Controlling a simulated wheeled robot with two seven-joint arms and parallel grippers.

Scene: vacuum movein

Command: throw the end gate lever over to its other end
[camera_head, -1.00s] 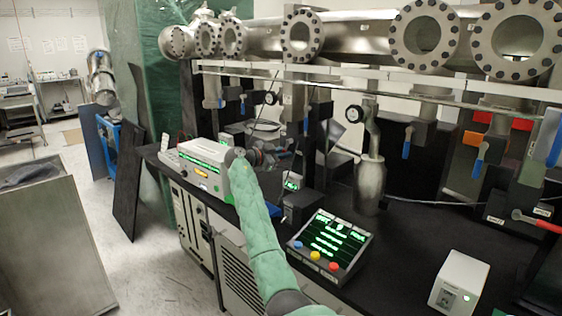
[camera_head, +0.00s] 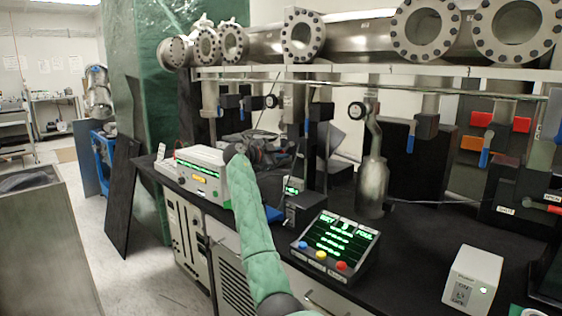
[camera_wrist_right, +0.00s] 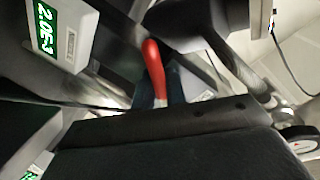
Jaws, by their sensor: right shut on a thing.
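A red lever handle (camera_wrist_right: 153,65) stands out in the right wrist view, between the dark fingers of my right gripper (camera_wrist_right: 160,92). The gripper is shut on it. In the head view my right gripper (camera_head: 270,152) is a dark shape past the end of my green-sleeved arm, among the hardware under the steel pipe line (camera_head: 345,42); the lever it holds cannot be made out there. Another red-handled lever (camera_head: 543,207) shows at the far right, beside SHUT and OPEN labels. My left gripper is not in view.
A white instrument box (camera_head: 205,178), a console with coloured buttons (camera_head: 337,245) and a small white box (camera_head: 473,279) stand on the black bench. A steel cylinder (camera_head: 372,188) hangs right of my gripper. A lit readout (camera_wrist_right: 47,28) is close by in the wrist view.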

